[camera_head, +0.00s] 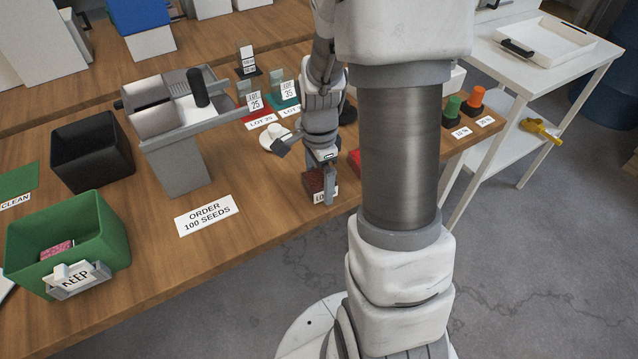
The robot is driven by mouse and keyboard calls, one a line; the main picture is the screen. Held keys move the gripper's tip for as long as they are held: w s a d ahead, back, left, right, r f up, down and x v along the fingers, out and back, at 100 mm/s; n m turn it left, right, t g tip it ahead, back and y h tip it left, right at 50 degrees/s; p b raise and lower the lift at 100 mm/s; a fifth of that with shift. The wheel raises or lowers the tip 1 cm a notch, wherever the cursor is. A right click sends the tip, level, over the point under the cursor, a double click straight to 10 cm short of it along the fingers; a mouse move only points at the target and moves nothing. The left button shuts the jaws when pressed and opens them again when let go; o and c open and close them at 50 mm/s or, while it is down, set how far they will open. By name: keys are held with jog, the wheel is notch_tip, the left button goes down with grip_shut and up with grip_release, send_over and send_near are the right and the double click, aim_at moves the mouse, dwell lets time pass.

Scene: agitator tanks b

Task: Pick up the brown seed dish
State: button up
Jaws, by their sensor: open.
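A small dark reddish-brown item (314,183) sits near the front edge of the wooden bench, behind a white label that is partly covered. It may be the brown seed dish, but my gripper and its small size keep me from telling. My gripper (305,168) is open, with one finger out to the left and the other pointing down in front of the brown item. Nothing shows between the fingers. I cannot tell whether the finger touches the item. My arm hides part of the bench to the right.
A black bin (92,150) and green bin (70,235) stand at left. A red item (355,162) sits close right. The bench around the order card (207,215) is clear.

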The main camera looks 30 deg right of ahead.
aim_at(322, 179)
jog(key=shift+c, duration=0.3)
jog(key=c, duration=1.3)
jog(key=shift+r, duration=0.15)
jog(key=shift+r, duration=0.3)
jog(key=r, duration=0.2)
jog(key=r+p, duration=0.1)
jog(key=r, duration=0.1)
jog(key=shift+s+d, duration=0.25)
jog(key=shift+s, duration=0.05)
jog(key=s+d+r+p, duration=0.1)
jog(key=s+d+r, duration=0.4)
jog(key=s, duration=0.4)
jog(key=shift+s+d+r, duration=0.2)
jog(key=shift+d+r, duration=0.05)
jog(key=shift+r, duration=0.35)
